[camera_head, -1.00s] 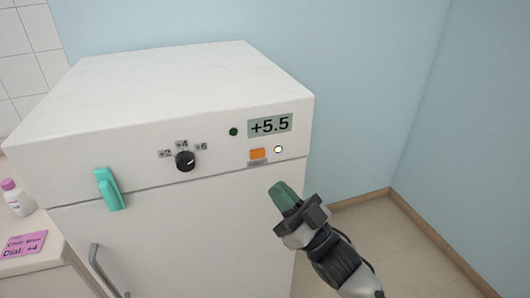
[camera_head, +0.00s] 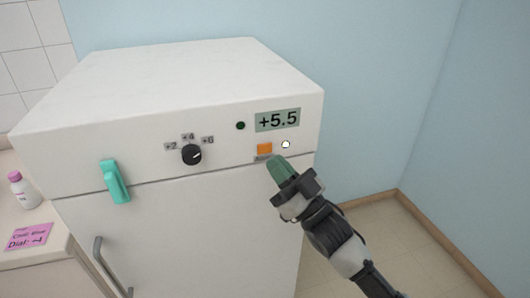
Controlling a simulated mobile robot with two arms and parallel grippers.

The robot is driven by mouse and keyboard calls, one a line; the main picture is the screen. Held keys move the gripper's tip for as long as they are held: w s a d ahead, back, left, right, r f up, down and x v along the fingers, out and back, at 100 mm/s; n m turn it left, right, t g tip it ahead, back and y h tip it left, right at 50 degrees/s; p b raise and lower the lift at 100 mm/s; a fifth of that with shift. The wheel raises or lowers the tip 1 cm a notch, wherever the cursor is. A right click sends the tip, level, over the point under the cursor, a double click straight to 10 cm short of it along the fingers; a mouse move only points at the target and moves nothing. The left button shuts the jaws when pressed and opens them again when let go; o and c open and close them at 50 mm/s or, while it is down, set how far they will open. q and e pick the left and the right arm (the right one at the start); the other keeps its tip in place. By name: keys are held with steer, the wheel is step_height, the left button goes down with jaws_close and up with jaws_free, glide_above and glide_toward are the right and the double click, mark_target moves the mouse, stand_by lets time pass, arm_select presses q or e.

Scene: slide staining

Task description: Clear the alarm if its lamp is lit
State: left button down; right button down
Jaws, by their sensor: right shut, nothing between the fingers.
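A white fridge-like cabinet (camera_head: 180,215) has a control panel along its top front. A small dark green round spot (camera_head: 240,125), not glowing, is left of the display (camera_head: 278,119), which reads +5.5. My right gripper (camera_head: 277,163) is shut and empty, its green fingertips just below the orange button, near its label. I cannot tell whether they touch the panel. My left gripper is out of view.
A black dial (camera_head: 191,155) is marked +2, +4 and +6. A teal latch (camera_head: 115,182) and a grey handle (camera_head: 108,265) are on the left. A counter with a pink note (camera_head: 29,237) and a bottle (camera_head: 22,188) stands at left. Floor at right is clear.

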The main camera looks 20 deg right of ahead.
steer(key=shift+w, duration=1.35)
stand_by(1.1)
steer(key=shift+w, duration=0.4)
steer(key=shift+w, duration=0.3)
stand_by(0.4)
stand_by(0.4)
steer(key=shift+s, duration=0.75)
steer(key=shift+s, duration=0.1)
steer(key=shift+s+p, duration=0.95)
steer(key=shift+s, duration=1.45)
